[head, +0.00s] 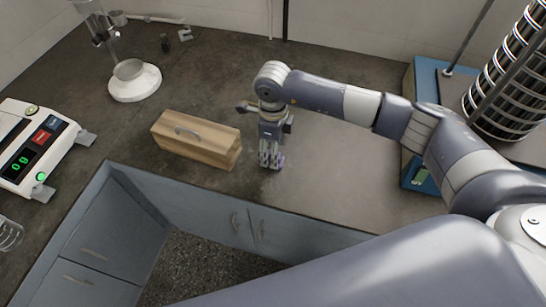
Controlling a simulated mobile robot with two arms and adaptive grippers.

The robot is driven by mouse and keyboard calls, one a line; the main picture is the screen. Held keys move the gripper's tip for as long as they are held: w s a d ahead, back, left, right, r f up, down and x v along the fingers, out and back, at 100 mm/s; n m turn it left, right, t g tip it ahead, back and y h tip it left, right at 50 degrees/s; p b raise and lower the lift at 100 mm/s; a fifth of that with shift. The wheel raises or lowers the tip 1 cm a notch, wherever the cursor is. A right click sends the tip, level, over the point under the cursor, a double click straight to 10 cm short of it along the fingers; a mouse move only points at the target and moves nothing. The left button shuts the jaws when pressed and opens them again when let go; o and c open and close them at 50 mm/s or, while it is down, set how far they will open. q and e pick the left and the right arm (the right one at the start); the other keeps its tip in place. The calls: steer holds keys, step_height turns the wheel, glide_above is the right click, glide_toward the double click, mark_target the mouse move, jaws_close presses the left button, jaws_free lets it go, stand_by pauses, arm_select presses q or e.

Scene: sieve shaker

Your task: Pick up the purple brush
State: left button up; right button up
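My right gripper (270,161) points down at the counter, just right of the wooden box. Its fingers are close together, but I cannot tell whether they are shut. A small purplish patch (281,159) shows at the right side of the fingertips. It may be part of the purple brush, which is otherwise hidden or too small to make out. My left gripper is not in view.
A wooden box (195,138) with a handle stands left of my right gripper. A white scale (42,140) is at far left, a stand with a white base (135,84) behind. A blue sieve shaker (424,75) stands at right. The counter's right middle is clear.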

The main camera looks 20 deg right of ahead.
steer(key=shift+w+f+p, duration=0.1)
steer(key=shift+f+p, duration=0.2)
steer(key=shift+f, duration=0.1)
step_height(320, 180, down, 4)
steer(key=shift+r+p, duration=0.2)
steer(key=shift+p, duration=0.55)
steer(key=shift+f, duration=0.45)
steer(key=shift+c, duration=0.3)
steer(key=c, duration=0.9)
steer(key=shift+c, duration=1.1)
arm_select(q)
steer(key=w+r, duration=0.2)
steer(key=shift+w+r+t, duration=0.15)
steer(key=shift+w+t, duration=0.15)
